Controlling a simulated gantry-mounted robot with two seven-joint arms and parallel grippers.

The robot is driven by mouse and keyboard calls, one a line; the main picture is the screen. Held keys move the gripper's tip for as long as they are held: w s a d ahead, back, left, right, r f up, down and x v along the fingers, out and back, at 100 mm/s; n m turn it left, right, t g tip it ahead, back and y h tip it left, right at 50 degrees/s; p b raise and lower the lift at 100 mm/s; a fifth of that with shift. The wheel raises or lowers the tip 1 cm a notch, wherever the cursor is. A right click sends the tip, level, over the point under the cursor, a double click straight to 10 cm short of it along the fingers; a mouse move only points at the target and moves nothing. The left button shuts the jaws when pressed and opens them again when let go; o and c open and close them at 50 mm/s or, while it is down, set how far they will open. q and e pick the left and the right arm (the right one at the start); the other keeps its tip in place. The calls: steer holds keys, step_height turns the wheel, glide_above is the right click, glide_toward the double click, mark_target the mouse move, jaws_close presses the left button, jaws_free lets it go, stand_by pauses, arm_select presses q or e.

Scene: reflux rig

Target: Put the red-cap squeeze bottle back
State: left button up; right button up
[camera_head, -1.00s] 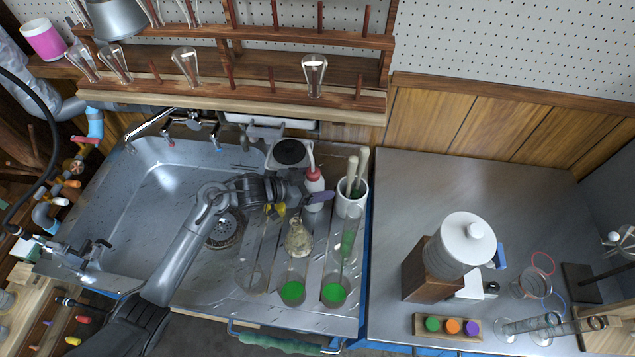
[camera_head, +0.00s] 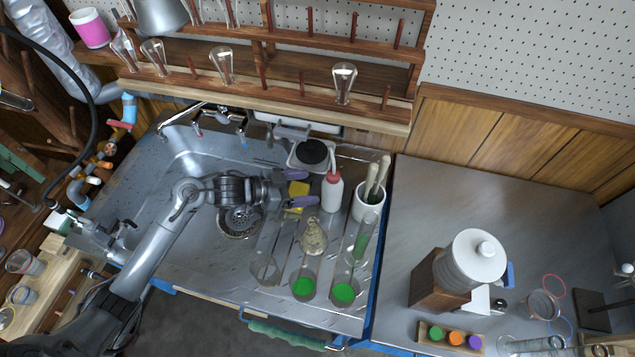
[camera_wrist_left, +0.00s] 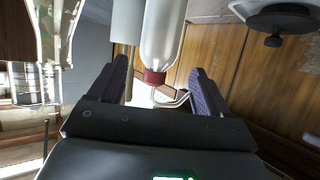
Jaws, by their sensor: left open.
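The red-cap squeeze bottle (camera_head: 332,192) has a white body, a red cap and a pale spout. It stands upright on the right side of the sink's drainboard, beside the white pot of brushes. My left gripper (camera_head: 303,189) is open just left of the bottle, its purple-padded fingers apart and pointing towards it. In the left wrist view the bottle (camera_wrist_left: 163,35) is beyond the gap between the open fingers (camera_wrist_left: 162,95), its red cap towards the gripper. My right gripper is not in view.
A white pot (camera_head: 368,203) with brushes stands close right of the bottle. Glass cylinders with green bases (camera_head: 304,287) and a tan-filled flask (camera_head: 313,238) stand in front. The steel bench (camera_head: 420,215) has free room.

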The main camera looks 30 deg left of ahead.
arm_select(q)
steer(key=shift+v, duration=0.75)
